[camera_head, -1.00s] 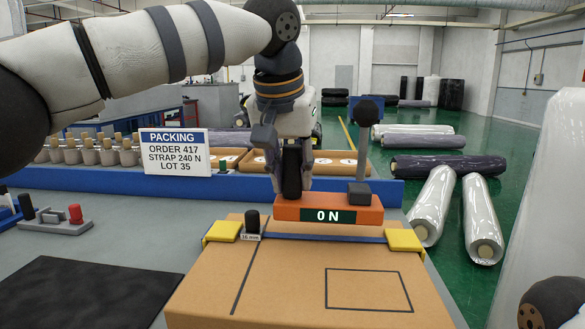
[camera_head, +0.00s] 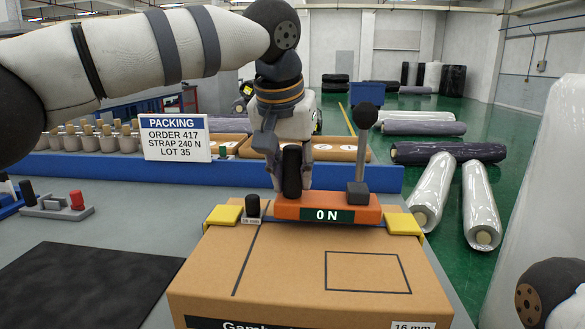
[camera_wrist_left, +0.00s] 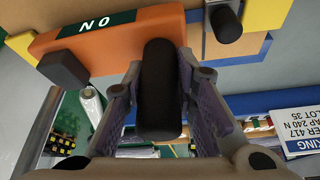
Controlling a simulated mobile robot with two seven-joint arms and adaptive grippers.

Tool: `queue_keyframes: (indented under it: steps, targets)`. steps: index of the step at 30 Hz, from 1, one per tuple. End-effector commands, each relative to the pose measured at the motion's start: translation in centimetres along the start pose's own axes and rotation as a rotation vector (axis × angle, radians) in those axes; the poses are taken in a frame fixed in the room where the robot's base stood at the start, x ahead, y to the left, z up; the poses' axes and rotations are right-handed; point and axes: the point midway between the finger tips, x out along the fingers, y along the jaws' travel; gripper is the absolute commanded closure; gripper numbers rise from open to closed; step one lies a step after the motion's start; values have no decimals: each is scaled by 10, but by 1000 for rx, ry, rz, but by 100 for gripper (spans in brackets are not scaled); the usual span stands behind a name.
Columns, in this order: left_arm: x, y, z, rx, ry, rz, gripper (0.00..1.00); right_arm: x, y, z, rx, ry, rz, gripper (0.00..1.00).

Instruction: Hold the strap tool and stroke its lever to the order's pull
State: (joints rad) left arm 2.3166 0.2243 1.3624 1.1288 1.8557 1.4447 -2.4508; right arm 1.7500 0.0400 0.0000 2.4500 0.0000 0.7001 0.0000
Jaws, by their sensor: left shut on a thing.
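The orange strap tool (camera_head: 327,208) sits on top of the cardboard box (camera_head: 300,270), at its far edge; its display reads 0 N. Its lever (camera_head: 362,150), a grey bar with a black ball knob, stands upright at the tool's right end. My left gripper (camera_head: 292,185) is shut on the tool's black upright handle; the left wrist view shows the handle (camera_wrist_left: 160,90) between the two fingers. The packing sign (camera_head: 175,138) reads order 417, strap 240 N, lot 35. My right gripper is not in view; only a dark rounded part of my right arm shows at lower right.
Yellow corner guards (camera_head: 404,224) sit on the box edge. A black-knobbed piece (camera_head: 252,207) marked 16 mm stands left of the tool. A grey fixture with a red knob (camera_head: 76,199) and a dark mat (camera_head: 80,290) lie at left. Wrapped rolls (camera_head: 433,190) lie on the green floor.

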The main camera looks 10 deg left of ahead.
Motion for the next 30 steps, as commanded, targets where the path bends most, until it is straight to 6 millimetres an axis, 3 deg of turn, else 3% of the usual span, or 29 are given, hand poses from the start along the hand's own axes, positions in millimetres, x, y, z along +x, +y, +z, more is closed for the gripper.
queue_keyframes:
  steps: [30]
  targets:
    - [17,0,8,1,1,0,100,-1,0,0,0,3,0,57]
